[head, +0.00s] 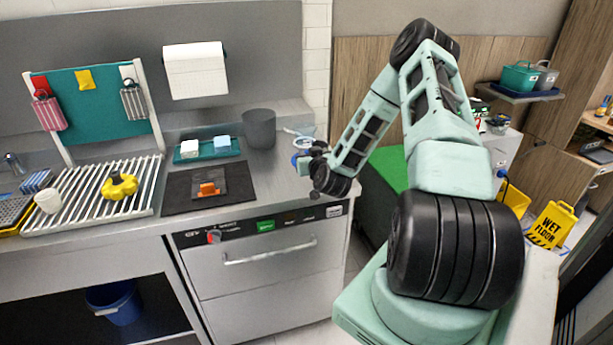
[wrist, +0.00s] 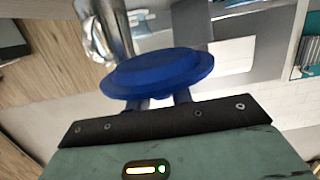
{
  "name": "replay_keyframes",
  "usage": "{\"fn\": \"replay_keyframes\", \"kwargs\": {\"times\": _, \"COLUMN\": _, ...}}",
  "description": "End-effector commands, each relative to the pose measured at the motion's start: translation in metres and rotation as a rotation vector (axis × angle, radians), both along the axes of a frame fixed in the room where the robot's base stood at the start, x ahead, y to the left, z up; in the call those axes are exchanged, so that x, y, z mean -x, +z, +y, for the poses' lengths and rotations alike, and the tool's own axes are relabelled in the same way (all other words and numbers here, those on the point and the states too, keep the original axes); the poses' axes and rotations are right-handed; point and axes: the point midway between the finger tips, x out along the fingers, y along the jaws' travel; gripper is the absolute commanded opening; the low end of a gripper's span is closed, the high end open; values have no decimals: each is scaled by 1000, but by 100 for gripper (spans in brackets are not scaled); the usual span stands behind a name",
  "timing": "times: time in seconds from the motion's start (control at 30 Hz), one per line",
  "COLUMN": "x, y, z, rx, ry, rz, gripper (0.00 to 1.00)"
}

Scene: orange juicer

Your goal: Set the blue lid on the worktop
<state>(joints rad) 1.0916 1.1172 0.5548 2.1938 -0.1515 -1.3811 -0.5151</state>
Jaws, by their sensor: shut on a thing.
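My gripper (head: 304,162) is at the right end of the steel worktop (head: 268,182) in the head view, with my arm reaching in from the right. In the wrist view my gripper (wrist: 160,103) is shut on the blue lid (wrist: 158,73), a round, stepped disc. The lid is tilted in that picture and hides most of the fingertips. In the head view only a small blue patch of the lid (head: 295,159) shows beside the gripper. The gap between lid and worktop cannot be judged.
A grey bin (head: 259,128) and a teal tray (head: 225,153) with two blocks stand at the back. A black mat (head: 180,192) bears an orange item (head: 208,189). A ribbed rack (head: 80,205) bears a yellow part (head: 119,185). Bare steel lies right of the mat.

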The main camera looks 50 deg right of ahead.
Motion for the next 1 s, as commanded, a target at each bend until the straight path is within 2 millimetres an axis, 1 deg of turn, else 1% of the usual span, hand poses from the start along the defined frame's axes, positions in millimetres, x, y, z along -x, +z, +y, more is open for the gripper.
{"fn": "replay_keyframes", "kwargs": {"times": 0.03, "x": 1, "y": -9, "z": 1, "rx": -5, "ry": -2, "rz": 1, "gripper": 1}}
{"fn": "replay_keyframes", "kwargs": {"times": 0.13, "x": 1, "y": -23, "z": 0, "rx": -5, "ry": -1, "rz": 2, "gripper": 1}}
{"fn": "replay_keyframes", "kwargs": {"times": 0.2, "x": 1, "y": -30, "z": 0, "rx": -2, "ry": -1, "rz": 1, "gripper": 1}}
{"fn": "replay_keyframes", "kwargs": {"times": 0.37, "x": 0, "y": -41, "z": 0, "rx": -1, "ry": 0, "rz": -1, "gripper": 1}}
{"fn": "replay_keyframes", "kwargs": {"times": 0.63, "x": 0, "y": -73, "z": 1, "rx": -2, "ry": 1, "rz": 0, "gripper": 1}}
{"fn": "replay_keyframes", "kwargs": {"times": 0.77, "x": 0, "y": -79, "z": 1, "rx": 0, "ry": 1, "rz": -1, "gripper": 1}}
{"fn": "replay_keyframes", "kwargs": {"times": 1.0, "x": 0, "y": -79, "z": 1, "rx": 1, "ry": 1, "rz": 0, "gripper": 1}}
